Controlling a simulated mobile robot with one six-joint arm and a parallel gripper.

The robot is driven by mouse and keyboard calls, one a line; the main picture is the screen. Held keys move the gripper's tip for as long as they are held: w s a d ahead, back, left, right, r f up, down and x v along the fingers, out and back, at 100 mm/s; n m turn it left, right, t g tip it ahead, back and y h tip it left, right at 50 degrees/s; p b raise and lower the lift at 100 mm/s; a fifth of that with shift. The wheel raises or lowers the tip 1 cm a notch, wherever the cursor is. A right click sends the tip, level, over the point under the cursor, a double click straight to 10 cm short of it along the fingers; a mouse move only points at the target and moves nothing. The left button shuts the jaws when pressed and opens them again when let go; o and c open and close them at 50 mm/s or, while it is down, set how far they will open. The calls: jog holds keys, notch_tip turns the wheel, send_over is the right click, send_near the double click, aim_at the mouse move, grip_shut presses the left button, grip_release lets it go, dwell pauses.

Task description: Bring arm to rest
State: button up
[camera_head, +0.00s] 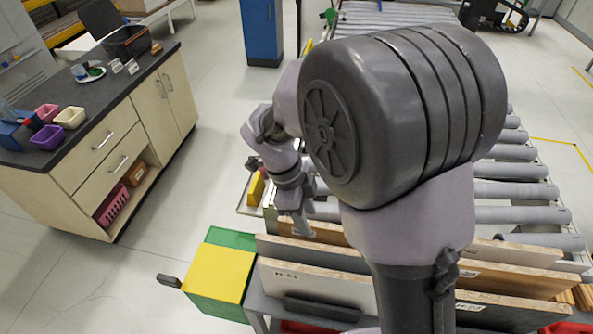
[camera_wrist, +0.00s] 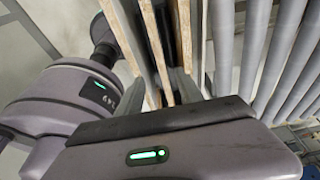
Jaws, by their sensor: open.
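My gripper (camera_head: 300,222) points down just above the upright panels, left of my arm's large joint in the head view. Its jaws are open and I see nothing held in them. In the wrist view its two grey fingers (camera_wrist: 164,90) show beyond the wrist housing, close to the panel edges. I cannot tell whether they touch a panel. The front pale panel (camera_head: 315,284) and a panel behind it (camera_head: 312,254) stand on edge in a rack. My own arm hides the middle of the rack.
A roller conveyor (camera_head: 512,190) runs behind the panels. A yellow and green box (camera_head: 221,272) stands at the rack's left end. A workbench (camera_head: 95,130) with small bins and a blue cabinet (camera_head: 261,30) are farther left. The floor between bench and rack is clear.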

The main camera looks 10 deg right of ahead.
jog(key=s+d+n+t+y+b, duration=0.3)
jog(key=s+n+t+y+b, duration=0.2)
jog(key=s+n+b, duration=1)
jog(key=shift+n+t+b, duration=0.7)
jog(key=shift+n+t, duration=0.2)
jog(key=shift+n, duration=0.2)
